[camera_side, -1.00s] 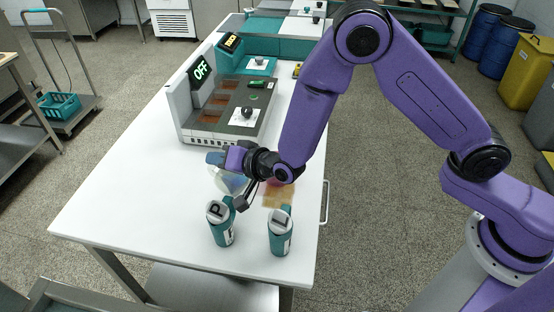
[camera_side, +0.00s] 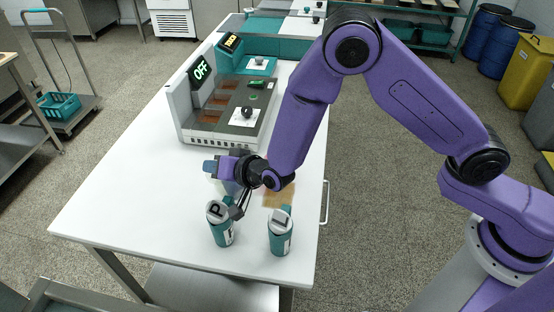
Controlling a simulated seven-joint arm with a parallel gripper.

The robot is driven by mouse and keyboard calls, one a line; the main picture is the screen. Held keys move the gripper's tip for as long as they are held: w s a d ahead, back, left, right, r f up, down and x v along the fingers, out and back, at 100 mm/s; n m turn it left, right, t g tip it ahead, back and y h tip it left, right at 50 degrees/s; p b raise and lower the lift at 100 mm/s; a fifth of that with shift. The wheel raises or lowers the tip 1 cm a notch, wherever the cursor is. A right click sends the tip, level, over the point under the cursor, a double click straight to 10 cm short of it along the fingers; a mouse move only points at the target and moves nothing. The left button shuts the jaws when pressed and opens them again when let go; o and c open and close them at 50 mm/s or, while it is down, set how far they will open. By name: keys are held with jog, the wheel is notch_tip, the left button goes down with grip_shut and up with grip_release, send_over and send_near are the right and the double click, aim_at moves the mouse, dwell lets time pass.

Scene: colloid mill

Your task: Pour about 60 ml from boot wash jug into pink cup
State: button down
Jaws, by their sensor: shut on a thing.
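Two teal jugs with grey lids stand upright at the near end of the white table, a left one marked P (camera_side: 221,228) and a right one marked L (camera_side: 281,236). I cannot read which is the boot wash jug. My gripper (camera_side: 237,212) is at the upper right side of the P jug, shut on its handle. The jug stands on the table. A pale clear vessel (camera_side: 217,184) is behind the P jug, partly covered by my wrist. The pink cup is hidden behind my arm or not clear.
A brown mat (camera_side: 279,199) lies behind the L jug, partly under my arm. The table's left side (camera_side: 130,200) is clear.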

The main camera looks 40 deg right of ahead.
jog(key=shift+n+h, duration=0.5)
jog(key=shift+h, duration=0.1)
jog(key=r, duration=0.1)
jog(key=a+r, duration=0.1)
jog(key=r, duration=0.1)
jog(key=a+r, duration=0.1)
jog(key=r, duration=0.1)
jog(key=shift+a, duration=0.15)
jog(key=shift+w+a+f+n+g+h, duration=0.15)
jog(key=shift+a+f+n+h, duration=0.1)
jog(key=shift+a+n+h, duration=0.35)
jog(key=shift+a+f+n+g+h, duration=0.2)
jog(key=shift+a+f+n+h, duration=0.15)
jog(key=shift+a+h, duration=0.35)
jog(key=shift+w+a+f+n+g+h, duration=0.1)
jog(key=shift+a+f+n+g+h, duration=0.1)
jog(key=shift+a+n+h, duration=0.45)
jog(key=shift+a, duration=0.15)
